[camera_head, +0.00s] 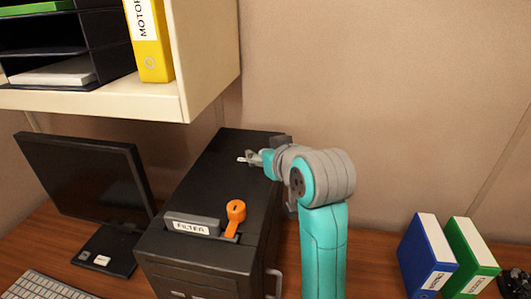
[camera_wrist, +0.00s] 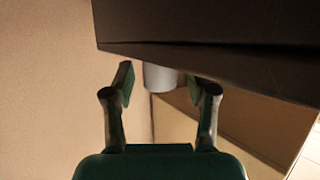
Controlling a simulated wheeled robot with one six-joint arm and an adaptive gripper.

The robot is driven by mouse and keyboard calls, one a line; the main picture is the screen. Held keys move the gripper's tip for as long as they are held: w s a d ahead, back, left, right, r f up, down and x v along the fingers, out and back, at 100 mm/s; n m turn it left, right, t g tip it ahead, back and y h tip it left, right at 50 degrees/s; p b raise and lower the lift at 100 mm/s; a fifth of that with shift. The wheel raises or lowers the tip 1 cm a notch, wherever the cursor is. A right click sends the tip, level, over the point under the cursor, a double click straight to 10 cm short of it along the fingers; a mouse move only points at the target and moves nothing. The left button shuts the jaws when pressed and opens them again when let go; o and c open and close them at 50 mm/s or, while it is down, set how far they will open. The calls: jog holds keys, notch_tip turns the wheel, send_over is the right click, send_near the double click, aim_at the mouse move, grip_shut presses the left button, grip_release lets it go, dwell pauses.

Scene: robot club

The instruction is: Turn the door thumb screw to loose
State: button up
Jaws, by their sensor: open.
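A black computer case (camera_head: 205,165) stands on the desk; its dark panel (camera_wrist: 210,22) fills the top of the wrist view. A light grey cylinder (camera_wrist: 159,79), which looks like the thumb screw, sticks out below that panel's edge. My gripper (camera_wrist: 159,86) is open, with one finger on each side of the cylinder and a visible gap at each finger. In the head view my gripper (camera_head: 252,158) is at the case's far right top area, partly hidden by my arm. I cannot make out the thumb screw there, nor whether it is tight or loose.
An orange lever (camera_head: 235,213) and a grey FILTER block (camera_head: 192,225) stand on the case top. A monitor (camera_head: 85,185) is to the left, with a shelf (camera_head: 155,105) above. Blue (camera_head: 427,258) and green (camera_head: 469,258) binders stand on the right. The wall is close behind.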

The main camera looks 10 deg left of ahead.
grip_shut()
jog(key=shift+n+y, duration=0.3)
jog(key=n+g+y, duration=0.2)
jog(key=shift+d+n+g, duration=0.1)
jog(key=shift+n+g, duration=0.2)
jog(key=shift+n, duration=0.1)
jog(key=n+g+y, duration=0.3)
jog(key=n+g, duration=0.1)
jog(key=shift+n+g, duration=0.3)
jog(key=n+g+y, duration=0.1)
jog(key=n+g, duration=0.4)
jog(key=shift+g, duration=0.4)
jog(key=shift+n+g, duration=0.8)
jog(key=shift+g, duration=0.3)
jog(key=shift+h, duration=0.4)
